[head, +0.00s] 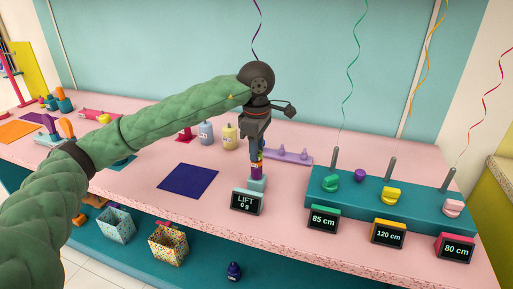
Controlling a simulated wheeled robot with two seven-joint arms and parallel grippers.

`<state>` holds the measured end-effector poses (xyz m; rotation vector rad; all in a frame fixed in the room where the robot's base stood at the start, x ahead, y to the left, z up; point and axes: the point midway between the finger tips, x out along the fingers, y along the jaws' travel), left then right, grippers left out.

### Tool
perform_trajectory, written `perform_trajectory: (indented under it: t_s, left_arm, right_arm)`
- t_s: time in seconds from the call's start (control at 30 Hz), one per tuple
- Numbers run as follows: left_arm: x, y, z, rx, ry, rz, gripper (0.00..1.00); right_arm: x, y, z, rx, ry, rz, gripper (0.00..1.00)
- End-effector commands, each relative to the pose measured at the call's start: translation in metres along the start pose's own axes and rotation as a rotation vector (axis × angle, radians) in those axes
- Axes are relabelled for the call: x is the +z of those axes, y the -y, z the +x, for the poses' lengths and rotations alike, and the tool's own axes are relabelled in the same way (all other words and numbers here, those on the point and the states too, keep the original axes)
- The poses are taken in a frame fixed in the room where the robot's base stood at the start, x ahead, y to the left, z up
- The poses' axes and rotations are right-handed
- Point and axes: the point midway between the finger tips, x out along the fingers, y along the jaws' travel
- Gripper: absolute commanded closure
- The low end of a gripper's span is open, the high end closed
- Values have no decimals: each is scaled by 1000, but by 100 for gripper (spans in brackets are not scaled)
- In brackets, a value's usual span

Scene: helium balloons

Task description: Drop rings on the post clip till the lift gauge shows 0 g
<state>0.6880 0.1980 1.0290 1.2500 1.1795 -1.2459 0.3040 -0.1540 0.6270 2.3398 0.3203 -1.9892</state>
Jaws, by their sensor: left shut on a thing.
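My left gripper (256,156) points straight down over the post clip and is shut on a small ring, mostly hidden by the fingers. Small purple and orange bands, which look like rings (257,171), show right below the fingertips on a pale teal base (257,185). I cannot tell how many there are. The lift gauge (247,202) stands in front of this base, and its small display appears to read 0 g. A purple ribbon (257,25) rises above my gripper; its lower end is hidden. My right gripper is out of view.
A teal stand (400,206) at right holds several posts, clips with ribbons and length signs. A lilac pegged rack (290,156) lies behind the gripper. Bottles (230,136) stand left of it. A navy mat (188,181) lies bare on the pink counter.

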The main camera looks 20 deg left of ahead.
Motion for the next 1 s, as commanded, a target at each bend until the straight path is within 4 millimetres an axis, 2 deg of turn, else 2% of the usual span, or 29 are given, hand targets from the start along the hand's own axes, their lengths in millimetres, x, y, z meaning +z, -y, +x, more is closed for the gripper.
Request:
perform_trajectory:
  t_s: [0.27,0.3,0.4,0.43,0.77,0.87,1.0]
  left_arm:
    - [0,0,6,0,0,0,96]
    - [0,0,6,0,0,0,70]
    - [0,0,6,0,0,0,51]
    - [0,0,6,0,0,0,47]
    - [0,0,3,1,0,0,47]
    - [0,0,-5,2,0,0,47]
    - [0,-1,-26,4,0,0,47]
  right_arm:
    - [1,0,6,0,0,0,64]
    - [1,0,5,0,0,0,64]
    - [1,0,5,0,0,0,64]
    - [1,0,5,0,0,0,64]
    - [1,0,5,0,0,0,64]
    - [1,-1,7,0,0,0,64]
    - [2,-1,11,0,0,0,64]
